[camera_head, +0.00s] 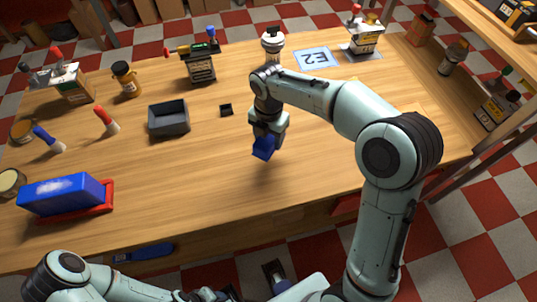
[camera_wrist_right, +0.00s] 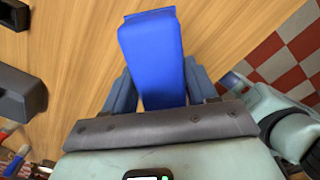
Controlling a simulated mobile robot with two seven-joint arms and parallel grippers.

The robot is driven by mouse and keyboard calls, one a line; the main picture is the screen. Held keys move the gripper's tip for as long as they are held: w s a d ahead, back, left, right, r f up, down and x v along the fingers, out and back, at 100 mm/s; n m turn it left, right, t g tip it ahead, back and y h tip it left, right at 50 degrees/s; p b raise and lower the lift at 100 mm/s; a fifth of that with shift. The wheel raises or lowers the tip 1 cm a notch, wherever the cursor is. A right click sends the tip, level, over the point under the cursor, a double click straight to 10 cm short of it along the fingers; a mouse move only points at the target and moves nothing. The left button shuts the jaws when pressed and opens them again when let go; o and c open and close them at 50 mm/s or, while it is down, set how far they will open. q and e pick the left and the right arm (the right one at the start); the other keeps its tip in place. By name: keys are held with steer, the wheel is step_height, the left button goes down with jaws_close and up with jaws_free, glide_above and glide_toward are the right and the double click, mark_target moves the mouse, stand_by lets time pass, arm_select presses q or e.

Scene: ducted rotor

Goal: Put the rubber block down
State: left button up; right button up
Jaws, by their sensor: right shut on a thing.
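The blue rubber block (camera_head: 263,148) is held in my right gripper (camera_head: 267,134) over the middle of the wooden bench. In the right wrist view the block (camera_wrist_right: 152,45) sticks out well past the fingers (camera_wrist_right: 160,85), which press on its two sides. It looks a little above the bench top, but the exact gap is hard to tell. My right gripper is shut on it. Part of my left arm shows at the bottom left of the head view; its gripper is not visible.
Bare wood surrounds the block. A grey open bin (camera_head: 169,119) and a small black box (camera_head: 226,110) lie to its left. A larger blue block (camera_head: 60,194) sits on a red tray (camera_head: 106,197) at far left. A marked E2 card (camera_head: 314,59) lies at the back.

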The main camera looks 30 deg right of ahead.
step_height(320, 180, down, 9)
steer(key=shift+b, duration=0.5)
steer(key=shift+f, duration=0.1)
steer(key=o, duration=1.1)
steer(key=shift+f, duration=0.1)
step_height(320, 180, up, 12)
steer(key=shift+r+p, duration=0.2)
steer(key=shift+p, duration=0.65)
